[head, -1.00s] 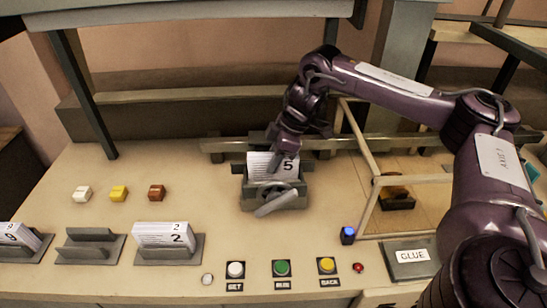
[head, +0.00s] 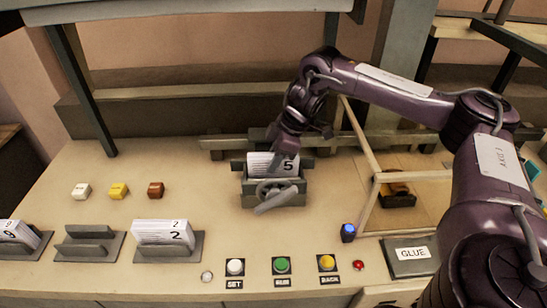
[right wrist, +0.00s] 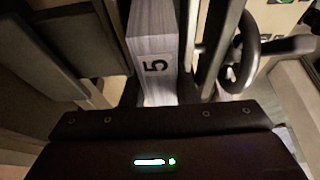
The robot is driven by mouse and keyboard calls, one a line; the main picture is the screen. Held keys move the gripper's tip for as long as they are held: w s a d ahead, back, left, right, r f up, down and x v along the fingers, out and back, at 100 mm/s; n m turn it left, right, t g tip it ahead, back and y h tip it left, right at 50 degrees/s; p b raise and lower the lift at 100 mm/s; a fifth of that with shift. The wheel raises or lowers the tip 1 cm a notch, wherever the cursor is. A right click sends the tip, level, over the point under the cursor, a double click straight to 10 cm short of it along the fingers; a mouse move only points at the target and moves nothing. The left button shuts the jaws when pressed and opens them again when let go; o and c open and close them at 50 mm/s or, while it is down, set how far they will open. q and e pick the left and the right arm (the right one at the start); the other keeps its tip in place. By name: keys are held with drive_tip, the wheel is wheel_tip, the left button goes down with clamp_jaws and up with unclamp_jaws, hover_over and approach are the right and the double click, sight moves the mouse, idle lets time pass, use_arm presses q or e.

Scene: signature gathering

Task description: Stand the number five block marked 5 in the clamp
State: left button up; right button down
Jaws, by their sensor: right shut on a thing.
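The number five block (head: 262,166), a white striped stack marked 5, stands upright in the clamp (head: 302,186), between its grey jaws. The clamp has a handwheel on its front. My right gripper (head: 288,149) reaches down from above and is shut on the block's right end, near the 5. In the right wrist view the block (right wrist: 153,35) shows its 5 label close to the gripper's dark palm, with the clamp's wheel (right wrist: 247,50) to the right. The gripper's fingertips are mostly hidden. My left gripper is not in view.
Number block 2 (head: 160,232) stands in a rack at front left, beside an empty rack (head: 88,246) and block 9 (head: 14,235). A wooden frame (head: 372,190) stands right of the clamp. Buttons (head: 282,266) and a GLUE plate (head: 410,254) line the front.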

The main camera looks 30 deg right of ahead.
drive_tip(key=shift+f, duration=0.1)
drive_tip(key=c, duration=1.1)
unclamp_jaws()
drive_tip(key=shift+o, duration=0.2)
drive_tip(key=shift+d+r+b, duration=0.1)
drive_tip(key=shift+r+b, duration=0.1)
drive_tip(key=shift+b, duration=0.2)
drive_tip(key=shift+b+v, duration=1.15)
drive_tip(key=shift+v, duration=0.05)
drive_tip(key=s+d+p, duration=0.2)
drive_tip(key=s+d, duration=0.4)
drive_tip(key=d, duration=0.4)
drive_tip(key=shift+s, duration=0.25)
